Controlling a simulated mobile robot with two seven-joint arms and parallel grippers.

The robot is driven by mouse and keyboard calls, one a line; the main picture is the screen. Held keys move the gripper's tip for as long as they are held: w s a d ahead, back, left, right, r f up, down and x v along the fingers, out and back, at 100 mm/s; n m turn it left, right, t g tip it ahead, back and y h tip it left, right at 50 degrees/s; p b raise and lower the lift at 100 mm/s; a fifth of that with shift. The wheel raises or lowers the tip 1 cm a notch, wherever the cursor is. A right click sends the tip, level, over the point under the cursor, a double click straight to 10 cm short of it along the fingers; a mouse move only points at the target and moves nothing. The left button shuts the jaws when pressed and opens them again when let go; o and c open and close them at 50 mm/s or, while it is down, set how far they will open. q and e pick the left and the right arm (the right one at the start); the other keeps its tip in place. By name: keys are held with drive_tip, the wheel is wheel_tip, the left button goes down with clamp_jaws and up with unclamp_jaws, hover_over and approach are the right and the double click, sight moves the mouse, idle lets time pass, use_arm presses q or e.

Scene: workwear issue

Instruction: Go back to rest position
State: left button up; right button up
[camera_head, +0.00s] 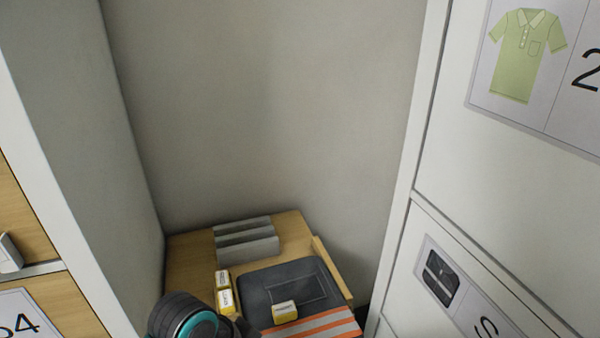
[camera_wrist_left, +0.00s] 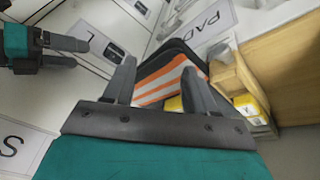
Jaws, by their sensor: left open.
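My left gripper (camera_wrist_left: 160,82) is open in the left wrist view, its two dark fingers apart with nothing held between them. Beyond the fingers lie dark folded items and an orange-and-white striped one (camera_wrist_left: 160,85). In the head view only a dark, teal-ringed part of my arm (camera_head: 190,318) shows at the bottom, left of the folded dark garment (camera_head: 285,285). My right gripper (camera_wrist_left: 66,52) shows at the upper left of the wrist view. Its two fingers look apart and empty.
A wooden surface (camera_head: 190,262) bears the dark garment, a striped item (camera_head: 320,325), small yellow-and-white labelled boxes (camera_head: 226,300) and a grey ridged block (camera_head: 246,240). White labelled cabinet fronts (camera_head: 490,190) stand close on the right, a wooden-fronted unit (camera_head: 60,300) on the left.

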use_arm(q)
drive_tip(key=s+a+f+n+t+y, duration=0.25)
drive_tip(key=s+a+n, duration=0.35)
drive_tip(key=s+a, duration=0.65)
drive_tip(key=w+d+f+m+t, duration=0.1)
drive_tip(key=w+d+f+t, duration=0.1)
drive_tip(key=w+f+t, duration=0.4)
drive_tip(key=w+f+h, duration=0.1)
drive_tip(key=w, duration=0.2)
drive_tip(key=shift+f, duration=0.4)
